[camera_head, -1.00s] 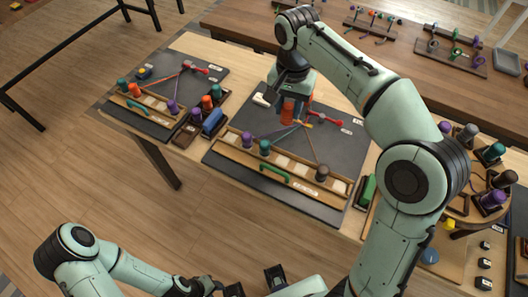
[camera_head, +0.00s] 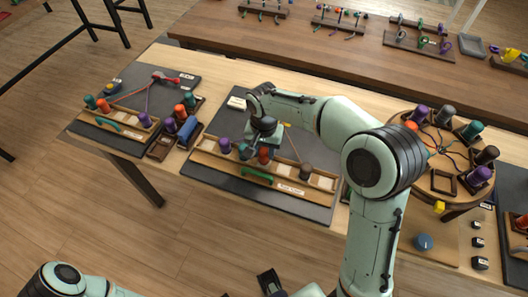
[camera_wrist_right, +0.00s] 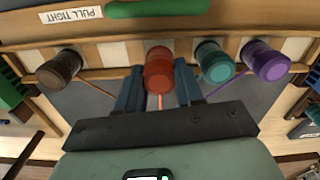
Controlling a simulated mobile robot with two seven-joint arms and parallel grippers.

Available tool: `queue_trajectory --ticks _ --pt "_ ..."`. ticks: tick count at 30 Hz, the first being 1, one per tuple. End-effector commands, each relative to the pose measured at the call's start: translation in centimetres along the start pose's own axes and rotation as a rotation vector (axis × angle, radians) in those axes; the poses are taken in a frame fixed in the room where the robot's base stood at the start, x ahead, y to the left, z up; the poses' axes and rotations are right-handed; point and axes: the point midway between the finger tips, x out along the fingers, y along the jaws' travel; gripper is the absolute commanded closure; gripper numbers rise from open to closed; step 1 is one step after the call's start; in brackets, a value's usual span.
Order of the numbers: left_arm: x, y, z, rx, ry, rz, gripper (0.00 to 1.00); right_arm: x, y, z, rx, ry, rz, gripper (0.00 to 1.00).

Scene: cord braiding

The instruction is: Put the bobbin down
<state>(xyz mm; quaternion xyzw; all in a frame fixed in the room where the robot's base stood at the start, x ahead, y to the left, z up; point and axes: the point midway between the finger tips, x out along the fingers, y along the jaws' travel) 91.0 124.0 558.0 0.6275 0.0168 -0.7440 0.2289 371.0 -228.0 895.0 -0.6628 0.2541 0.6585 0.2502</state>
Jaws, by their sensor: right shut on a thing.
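The orange-red bobbin (camera_wrist_right: 159,75) is between the two fingers of my right gripper (camera_wrist_right: 159,88), which is shut on it. In the head view the bobbin (camera_head: 265,156) shows below the gripper, at the wooden rack (camera_head: 230,167) along the front of the dark board. It is in line with the rack's other bobbins: a purple one (camera_head: 225,145) and a teal one (camera_head: 245,151) on one side, a brown one (camera_head: 305,172) on the other. I cannot tell whether it touches the rack. An orange cord runs from it.
The teal bobbin (camera_wrist_right: 214,62) is close beside my right finger. Pale empty slots separate the red and brown (camera_wrist_right: 59,67) bobbins. A green handle (camera_head: 257,174) lies along the rack's front. A round stand with bobbins (camera_head: 450,190) is at the right.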

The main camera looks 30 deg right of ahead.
Motion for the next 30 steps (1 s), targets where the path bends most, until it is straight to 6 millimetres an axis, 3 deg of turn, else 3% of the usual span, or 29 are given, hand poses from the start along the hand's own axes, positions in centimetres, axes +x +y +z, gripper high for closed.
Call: queue_trajectory --ticks 3,18,19,21,30 --pt "0.1 -0.1 0.0 0.000 0.000 0.000 0.57 1.0 0.0 0.0 0.000 0.000 0.000 0.94" --pt "0.6 -0.2 0.0 -0.001 -0.002 -0.001 0.57 1.7 0.0 0.0 0.001 0.000 -0.001 0.94" --pt "0.6 -0.2 0.0 -0.001 -0.002 -0.001 0.57 1.7 0.0 0.0 0.001 0.000 -0.001 0.57" --pt "0.5 -0.2 0.0 -0.001 -0.002 -0.001 0.57 1.6 0.0 0.0 0.001 0.000 -0.001 0.38" --pt "0.4 -0.2 0.0 -0.001 -0.001 -0.001 0.57 1.5 0.0 0.0 0.001 0.001 -0.001 0.38"
